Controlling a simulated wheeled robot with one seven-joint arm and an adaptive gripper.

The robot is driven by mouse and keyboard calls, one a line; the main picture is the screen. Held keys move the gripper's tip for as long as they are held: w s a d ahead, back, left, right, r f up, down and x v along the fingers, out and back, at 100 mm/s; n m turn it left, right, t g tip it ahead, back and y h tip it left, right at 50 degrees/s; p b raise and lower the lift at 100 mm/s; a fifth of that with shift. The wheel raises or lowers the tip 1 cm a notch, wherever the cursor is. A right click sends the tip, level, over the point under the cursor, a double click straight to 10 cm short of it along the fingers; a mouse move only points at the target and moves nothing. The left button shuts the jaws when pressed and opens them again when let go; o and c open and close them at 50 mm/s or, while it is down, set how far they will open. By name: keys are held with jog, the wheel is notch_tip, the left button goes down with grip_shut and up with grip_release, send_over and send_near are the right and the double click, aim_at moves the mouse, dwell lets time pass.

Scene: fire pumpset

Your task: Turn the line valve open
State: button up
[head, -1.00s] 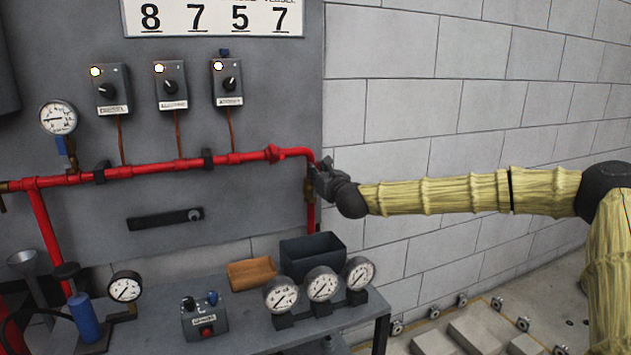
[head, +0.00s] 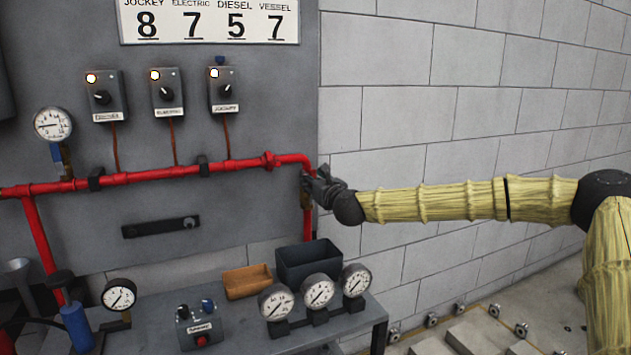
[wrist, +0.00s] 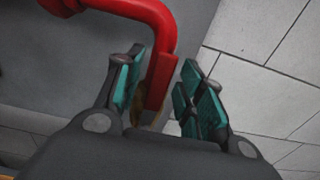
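The red pipe (head: 150,176) runs along the panel, bends down at an elbow and continues as a vertical length (head: 307,226). A brass-coloured fitting, apparently the line valve (head: 306,197), sits on this vertical length, partly hidden by my gripper (head: 311,180). In the wrist view, the red pipe (wrist: 158,75) comes down between the fingers of my gripper (wrist: 157,85). The teal-padded fingers are apart, one on each side, with gaps visible. A small part of the brass piece (wrist: 143,108) shows low between them; its handle cannot be made out.
A grey table (head: 245,343) below holds a dark bin (head: 310,262), a wooden tray (head: 246,282), several gauges and a small control box (head: 201,330). Three switch boxes and a gauge (head: 52,124) are on the panel. The block wall (head: 400,130) is to the right.

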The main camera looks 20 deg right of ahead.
jog(key=shift+s, duration=0.1)
jog(key=s, duration=1.1)
jog(key=shift+s+d, duration=0.25)
jog(key=shift+s, duration=0.15)
